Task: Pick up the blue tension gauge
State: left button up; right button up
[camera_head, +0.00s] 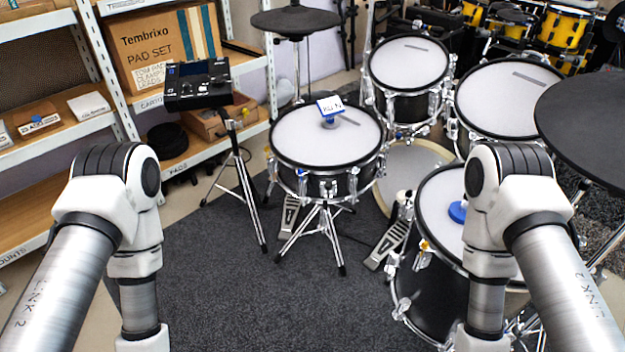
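A round blue object (458,212) lies on the white head of the floor tom (436,206) at the right, partly hidden behind my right arm. Another small object with a blue base (329,123) and a tilted white card (330,107) with dark lettering stands on the snare drum head (300,138) at the centre. I cannot tell for sure which of these is the tension gauge. My two arms come in from the left and the right. Both grippers are below the bottom edge of the picture and hidden.
Two rack toms (405,65) and a dark cymbal pad (590,110) stand at the right. A black module (197,86) on a tripod stands left of the snare. White shelves (125,105) line the left side. The dark carpet (300,310) in front is clear.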

aim_at(329, 107)
jog(key=i+j+z, duration=0.15)
jog(key=i+j, duration=0.2)
jog(key=i+j+z, duration=0.15)
jog(key=j, duration=0.45)
jog(key=i+j, duration=0.35)
jog(key=j, duration=0.15)
jog(key=i+j, duration=0.4)
jog(key=k+l, duration=0.3)
jog(key=l, duration=0.2)
jog(key=i+j, duration=0.15)
jog(key=i, duration=0.35)
jog(key=l+z, duration=0.05)
